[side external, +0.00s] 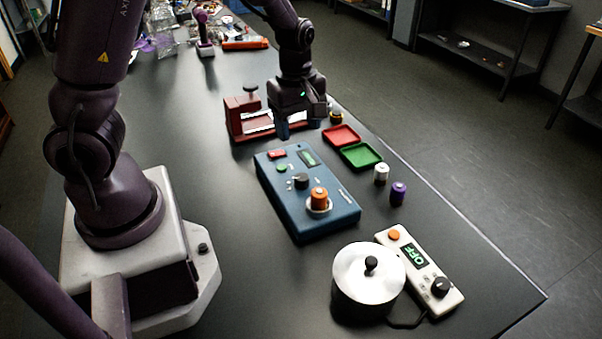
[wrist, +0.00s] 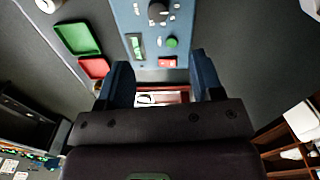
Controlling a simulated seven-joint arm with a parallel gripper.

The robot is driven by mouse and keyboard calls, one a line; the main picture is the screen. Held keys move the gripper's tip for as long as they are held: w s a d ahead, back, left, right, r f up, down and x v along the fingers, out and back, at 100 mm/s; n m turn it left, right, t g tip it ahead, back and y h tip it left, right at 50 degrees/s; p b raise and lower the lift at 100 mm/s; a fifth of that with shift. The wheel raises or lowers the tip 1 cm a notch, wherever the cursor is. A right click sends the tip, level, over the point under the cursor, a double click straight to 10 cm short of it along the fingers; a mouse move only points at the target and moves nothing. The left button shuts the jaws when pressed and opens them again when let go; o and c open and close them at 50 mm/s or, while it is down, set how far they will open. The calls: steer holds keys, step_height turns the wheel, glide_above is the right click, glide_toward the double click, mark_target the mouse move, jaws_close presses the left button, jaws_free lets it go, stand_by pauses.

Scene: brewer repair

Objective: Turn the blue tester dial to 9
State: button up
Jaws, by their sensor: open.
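The blue tester (side external: 307,193) lies on the black table in the middle of the side view. Its black dial (side external: 301,181) sits beside an orange battery-like cylinder (side external: 319,197) standing in a round holder. The tester has a small display (side external: 307,158), a red button (side external: 277,154) and a green button (side external: 281,167). In the wrist view the tester (wrist: 150,28) is at the top, with its dial (wrist: 158,11) near the upper edge; the dial's setting is too small to read. My gripper (side external: 298,130) is open and empty, just beyond the tester's far end; its blue fingers (wrist: 163,82) show apart in the wrist view.
A red clamp-like fixture (side external: 240,120) stands by my gripper. Red (side external: 341,136) and green (side external: 361,156) trays, a white cylinder (side external: 381,174) and a purple cylinder (side external: 398,193) are right of the tester. A lidded pot (side external: 368,272) and white controller reading OFF (side external: 420,270) are in front.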

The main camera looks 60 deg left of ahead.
mark_target(301, 176)
steer(key=shift+n, duration=0.5)
steer(key=f, duration=1.3)
steer(key=shift+w, duration=0.35)
steer(key=c, duration=0.9)
